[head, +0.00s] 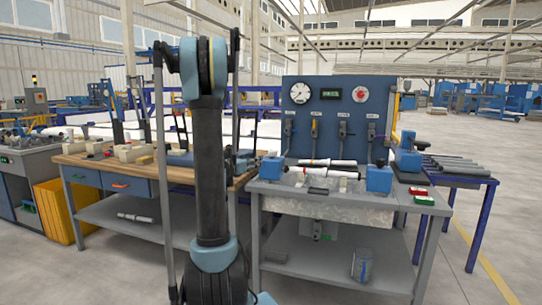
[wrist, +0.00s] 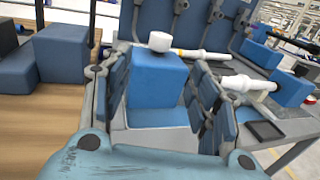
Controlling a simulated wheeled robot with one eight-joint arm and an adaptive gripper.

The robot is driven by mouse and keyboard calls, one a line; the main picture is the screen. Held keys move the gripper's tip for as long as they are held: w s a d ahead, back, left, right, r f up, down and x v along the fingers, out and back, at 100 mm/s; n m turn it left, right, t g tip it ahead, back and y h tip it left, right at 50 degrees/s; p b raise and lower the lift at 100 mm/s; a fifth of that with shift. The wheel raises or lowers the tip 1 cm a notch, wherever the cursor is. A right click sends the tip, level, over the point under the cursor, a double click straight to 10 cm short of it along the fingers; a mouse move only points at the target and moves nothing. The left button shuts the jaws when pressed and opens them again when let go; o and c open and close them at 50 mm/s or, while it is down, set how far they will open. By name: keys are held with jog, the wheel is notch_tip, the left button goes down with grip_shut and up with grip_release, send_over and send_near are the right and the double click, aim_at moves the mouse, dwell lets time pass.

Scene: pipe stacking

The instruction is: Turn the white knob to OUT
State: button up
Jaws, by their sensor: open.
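A short white knob (wrist: 160,41) sits on top of a blue block (wrist: 157,85) in the wrist view. No OUT marking on or around it is readable. My gripper (wrist: 160,72) is open, with one dark-blue padded finger on each side of the blue block in the picture. The knob appears just beyond the fingertips, and nothing is held. In the head view the blue block (head: 270,170) stands at the left end of the grey bench, partly beside my arm. My gripper is not clearly seen there.
White pipe pieces (wrist: 247,83) lie to the right of the block. A blue panel (head: 338,120) with gauges and levers rises behind the grey bench (head: 340,212). A second blue block (head: 379,178) stands at its right. A wooden workbench (head: 150,165) is on the left.

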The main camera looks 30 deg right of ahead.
aim_at(270, 153)
jog(key=x, duration=1.7)
jog(key=shift+s, duration=0.1)
jog(key=shift+c, duration=0.2)
jog(key=c, duration=1)
